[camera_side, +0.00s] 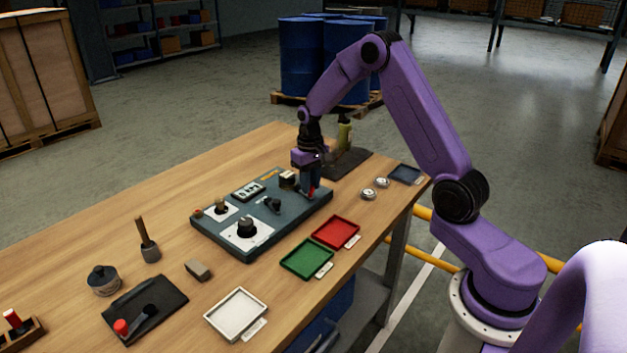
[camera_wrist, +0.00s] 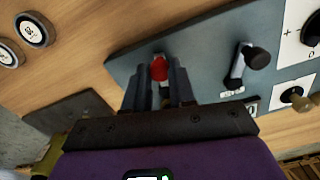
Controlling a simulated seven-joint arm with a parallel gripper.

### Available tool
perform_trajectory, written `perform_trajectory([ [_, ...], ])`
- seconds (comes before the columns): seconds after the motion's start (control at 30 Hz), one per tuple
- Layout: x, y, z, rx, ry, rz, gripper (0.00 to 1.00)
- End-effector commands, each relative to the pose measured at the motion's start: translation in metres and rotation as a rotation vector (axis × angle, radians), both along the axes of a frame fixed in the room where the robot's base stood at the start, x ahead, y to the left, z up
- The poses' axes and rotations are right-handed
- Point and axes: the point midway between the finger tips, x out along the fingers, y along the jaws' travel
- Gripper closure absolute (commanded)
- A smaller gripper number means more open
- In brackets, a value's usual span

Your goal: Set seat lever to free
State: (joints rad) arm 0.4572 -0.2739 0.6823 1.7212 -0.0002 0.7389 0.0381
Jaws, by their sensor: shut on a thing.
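My gripper (camera_side: 309,190) is over the far right end of the grey control panel (camera_side: 212,229). Its fingers point down and are shut on a small red-tipped lever. In the wrist view the red tip (camera_wrist: 159,68) shows between the two dark fingers of my gripper (camera_wrist: 160,82). The lever's lower part is hidden by the fingers. I cannot read a label that names it as the seat lever or marks its free position. A separate black crank-like handle (camera_wrist: 245,65) stands on the panel to the right in the wrist view.
Red (camera_side: 336,232) and green (camera_side: 306,258) trays lie in front of the panel. Two round gauges (camera_side: 374,188) lie right of it. A black plate with an upright green-topped part (camera_side: 344,135) stands close behind my gripper. A black plate with a red-knobbed lever (camera_side: 121,327) lies front left.

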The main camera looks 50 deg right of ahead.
Motion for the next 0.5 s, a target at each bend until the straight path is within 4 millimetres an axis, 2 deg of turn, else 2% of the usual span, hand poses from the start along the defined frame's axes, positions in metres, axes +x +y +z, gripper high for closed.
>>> perform_trajectory([
  [0.2, 0.003, 0.008, 0.001, 0.001, -0.001, -0.142, 1.00],
  [0.5, 0.006, 0.014, 0.001, 0.000, -0.002, -0.248, 1.00],
])
